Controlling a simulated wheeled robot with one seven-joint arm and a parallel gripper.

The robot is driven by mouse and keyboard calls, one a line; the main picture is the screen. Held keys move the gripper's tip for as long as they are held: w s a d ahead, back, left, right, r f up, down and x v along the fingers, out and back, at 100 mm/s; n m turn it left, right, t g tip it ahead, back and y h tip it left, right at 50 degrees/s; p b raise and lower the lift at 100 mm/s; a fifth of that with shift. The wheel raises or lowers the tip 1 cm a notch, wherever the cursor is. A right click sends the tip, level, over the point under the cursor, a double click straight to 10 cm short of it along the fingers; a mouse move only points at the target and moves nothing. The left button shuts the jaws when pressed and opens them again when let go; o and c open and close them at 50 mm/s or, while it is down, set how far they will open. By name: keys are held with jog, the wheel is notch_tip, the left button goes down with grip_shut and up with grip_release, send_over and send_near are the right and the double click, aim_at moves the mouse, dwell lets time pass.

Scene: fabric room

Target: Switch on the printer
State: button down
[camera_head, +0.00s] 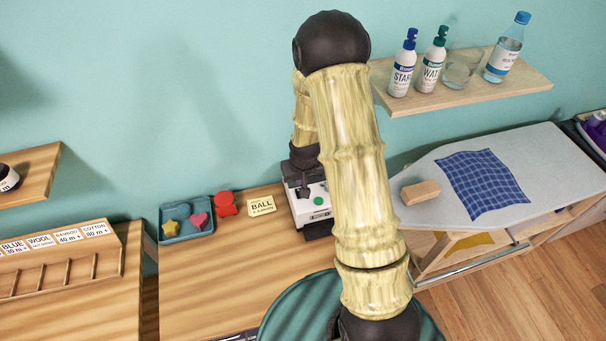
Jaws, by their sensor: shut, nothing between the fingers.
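The printer (309,211) is a small white and dark box on the wooden desk, with a green round button (318,201) near its front. My arm covers its right side and part of its back. My gripper (304,191) is dark, shut and empty, pointing down over the printer's top, just behind and left of the green button. I cannot tell whether the fingertips touch the printer. No light showing its power state can be made out.
Left of the printer are a yellow "BALL" card (262,205), a red object (226,204) and a teal tray (187,238) of small shapes. An ironing board (560,165) with a blue cloth (483,182) stands right. A shelf (520,84) with bottles hangs above.

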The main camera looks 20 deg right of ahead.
jog(key=s+r+b, duration=0.1)
jog(key=s+r, duration=0.2)
jog(key=r, duration=0.3)
jog(key=shift+s+r+b, duration=0.15)
jog(key=shift+s+b, duration=0.1)
jog(key=shift+b, duration=0.15)
jog(key=s+r, duration=0.4)
jog(key=s, duration=0.2)
jog(key=s+a+r+b, duration=0.1)
jog(key=s+r, duration=0.3)
jog(key=s, duration=0.3)
jog(key=shift+a, duration=0.3)
